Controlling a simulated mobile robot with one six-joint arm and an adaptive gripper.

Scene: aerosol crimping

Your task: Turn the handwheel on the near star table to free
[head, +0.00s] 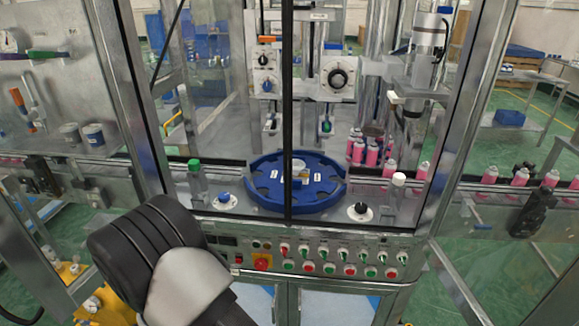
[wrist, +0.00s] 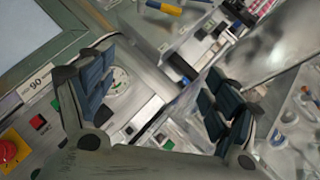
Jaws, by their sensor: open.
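The blue star table (head: 262,184) lies flat inside the machine enclosure in the head view, behind a dark vertical bar. At its front edge are a blue knob (head: 224,198) on a white dial to the left and a black knob (head: 361,210) on a white dial to the right. I cannot tell which of them is the handwheel, nor read the dial marks. My gripper (wrist: 160,105) is open and empty in the wrist view, its fingers wide apart over blurred machine parts. The star table is not recognisable there. In the head view my arm fills the lower left, and the gripper cannot be made out.
A control panel (head: 310,262) with several switches and a red stop button (head: 262,262) runs below the star table. Metal frame posts and clear panels flank the enclosure. Pink cans (head: 373,154) stand at the right. The wrist view shows a red button (wrist: 8,150) and a round gauge (wrist: 118,84).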

